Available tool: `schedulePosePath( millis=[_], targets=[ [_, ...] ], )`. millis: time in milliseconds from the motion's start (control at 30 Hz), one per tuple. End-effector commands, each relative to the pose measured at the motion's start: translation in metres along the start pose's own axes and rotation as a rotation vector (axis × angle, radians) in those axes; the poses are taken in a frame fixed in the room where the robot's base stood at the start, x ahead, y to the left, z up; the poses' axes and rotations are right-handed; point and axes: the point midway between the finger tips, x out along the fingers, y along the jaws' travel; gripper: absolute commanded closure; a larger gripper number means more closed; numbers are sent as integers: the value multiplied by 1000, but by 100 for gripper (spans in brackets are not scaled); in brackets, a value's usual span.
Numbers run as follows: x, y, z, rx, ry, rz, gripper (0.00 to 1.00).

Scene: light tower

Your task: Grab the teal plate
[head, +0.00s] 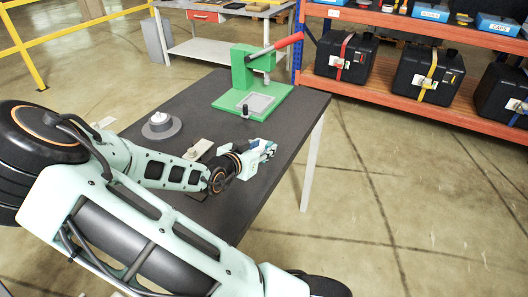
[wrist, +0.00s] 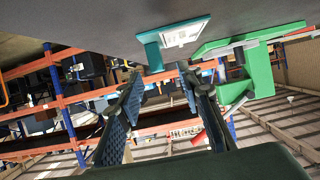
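The teal plate (wrist: 152,52) shows in the wrist view at the table surface, with a pale printed panel (wrist: 186,33) on it. In the head view it is small and partly covered by my gripper, near the table's right side (head: 268,146). My gripper (wrist: 160,78) is open, with its two dark textured fingers apart and nothing seen held between them. The plate lies just ahead of the fingertips in the wrist view; I cannot tell whether they touch it. In the head view my gripper (head: 258,155) is low over the table.
A green press (head: 245,75) with a red lever stands at the table's (head: 195,92) far end. A grey round part (head: 160,125) and a light block (head: 198,150) lie left of my gripper. An orange rack (head: 420,103) with black cases stands behind. Open floor lies right.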

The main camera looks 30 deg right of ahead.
Motion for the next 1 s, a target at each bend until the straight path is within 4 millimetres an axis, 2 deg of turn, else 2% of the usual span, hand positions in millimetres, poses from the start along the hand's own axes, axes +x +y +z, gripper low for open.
schedulePosePath(
  millis=[167,533,867,1000],
  targets=[
    [9,0,2,1,0,0,67],
    [51,3,7,0,-1,0,67],
    [56,2,6,0,-1,-2,67],
    [56,2,6,0,-1,-2,81]
  ],
)
